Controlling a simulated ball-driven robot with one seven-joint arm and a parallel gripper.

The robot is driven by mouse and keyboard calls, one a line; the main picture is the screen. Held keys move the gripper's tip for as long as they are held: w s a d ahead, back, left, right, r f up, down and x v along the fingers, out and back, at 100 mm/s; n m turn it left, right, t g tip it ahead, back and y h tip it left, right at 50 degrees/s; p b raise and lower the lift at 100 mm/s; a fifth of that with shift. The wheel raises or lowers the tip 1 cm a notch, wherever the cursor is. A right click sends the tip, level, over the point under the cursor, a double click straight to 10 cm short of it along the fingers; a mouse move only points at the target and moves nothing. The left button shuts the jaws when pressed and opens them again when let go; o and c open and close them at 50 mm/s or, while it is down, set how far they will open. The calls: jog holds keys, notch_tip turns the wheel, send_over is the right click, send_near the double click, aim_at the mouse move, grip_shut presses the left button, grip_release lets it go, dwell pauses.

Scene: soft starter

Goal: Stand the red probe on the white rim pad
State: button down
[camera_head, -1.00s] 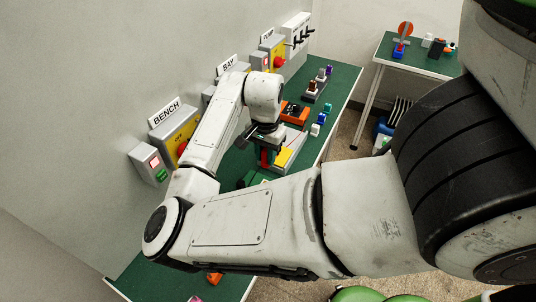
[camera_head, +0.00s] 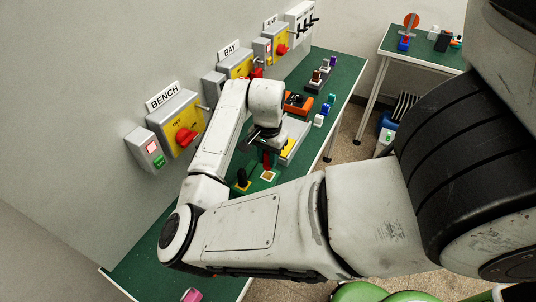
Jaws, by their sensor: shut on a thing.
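The red probe (camera_head: 267,159) is a small red upright piece just below my gripper (camera_head: 262,142) over the green bench. My gripper is shut on it, though the wrist partly hides the jaws. The white rim pad (camera_head: 268,176), a small square with a pale border and a tan middle, lies on the bench directly below the probe in the picture. I cannot tell whether the probe's lower end touches the pad or hangs above it.
A black knob on a yellow base (camera_head: 242,179) stands just left of the pad. A grey tray with a yellow piece (camera_head: 289,146) is close on the right. Orange (camera_head: 298,103) and blue parts lie farther back. Switch boxes (camera_head: 180,124) line the wall. A pink piece (camera_head: 191,295) lies in front.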

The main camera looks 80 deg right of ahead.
aim_at(268, 165)
jog(key=shift+f+b, duration=0.95)
jog(key=shift+f, duration=0.85)
jog(key=c, duration=0.8)
grip_release()
jog(key=shift+r, duration=0.1)
notch_tip(268, 165, up, 11)
jog(key=shift+f, duration=0.15)
